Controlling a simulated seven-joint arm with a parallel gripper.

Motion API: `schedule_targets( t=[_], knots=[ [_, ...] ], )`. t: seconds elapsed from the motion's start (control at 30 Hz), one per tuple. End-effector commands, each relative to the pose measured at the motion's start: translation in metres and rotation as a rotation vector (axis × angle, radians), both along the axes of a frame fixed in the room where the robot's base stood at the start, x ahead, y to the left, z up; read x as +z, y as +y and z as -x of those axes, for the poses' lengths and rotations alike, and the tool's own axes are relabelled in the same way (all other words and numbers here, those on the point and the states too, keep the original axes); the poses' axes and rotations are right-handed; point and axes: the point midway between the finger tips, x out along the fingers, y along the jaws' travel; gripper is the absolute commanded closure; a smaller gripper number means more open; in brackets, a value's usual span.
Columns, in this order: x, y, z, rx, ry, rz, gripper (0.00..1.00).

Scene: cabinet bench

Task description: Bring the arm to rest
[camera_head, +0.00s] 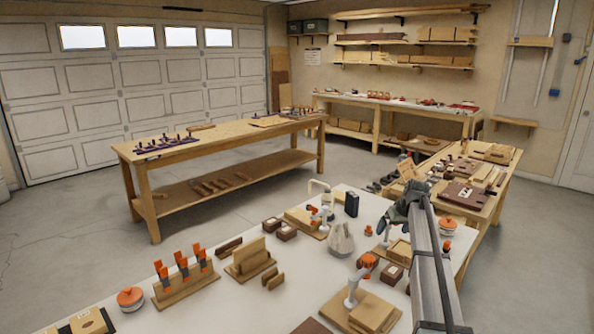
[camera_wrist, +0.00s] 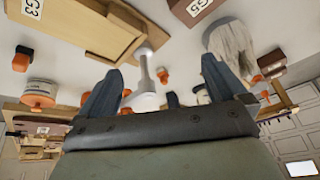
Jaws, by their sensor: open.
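My gripper (camera_head: 385,228) hangs at the end of my arm over the right part of the white-topped bench (camera_head: 225,262) in the head view. In the wrist view my gripper (camera_wrist: 162,66) shows two dark fingers spread apart with nothing held between them. The wrist picture looks upside down. A white post-like thing with an orange end (camera_wrist: 146,75) shows beyond the gap between the fingers. I cannot tell how far it is from them.
Near the gripper are a grey cloth-like bundle (camera_head: 341,240), a black box (camera_head: 352,204), an orange-topped jar (camera_head: 447,226) and a wooden block with a clamp (camera_head: 362,312). Orange-handled tools (camera_head: 182,272) stand at left. Another workbench (camera_head: 220,138) is behind, with open floor between.

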Motion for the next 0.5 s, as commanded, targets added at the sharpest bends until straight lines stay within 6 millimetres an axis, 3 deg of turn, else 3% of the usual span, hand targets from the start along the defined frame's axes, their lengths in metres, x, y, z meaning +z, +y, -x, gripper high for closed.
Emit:
schedule_targets(
  t=[0.03,0.1,0.37,0.47,0.5],
  knots=[
    [-0.005,-0.028,0.015,-0.048,0.001,-0.014,0.02],
    [-0.011,-0.060,0.032,-0.104,0.001,-0.031,0.02],
    [-0.037,-0.171,0.104,-0.317,0.007,-0.100,0.02],
    [-0.062,-0.209,0.139,-0.400,0.029,-0.132,0.02],
    [-0.078,-0.221,0.154,-0.430,0.047,-0.144,0.02]
  ],
)
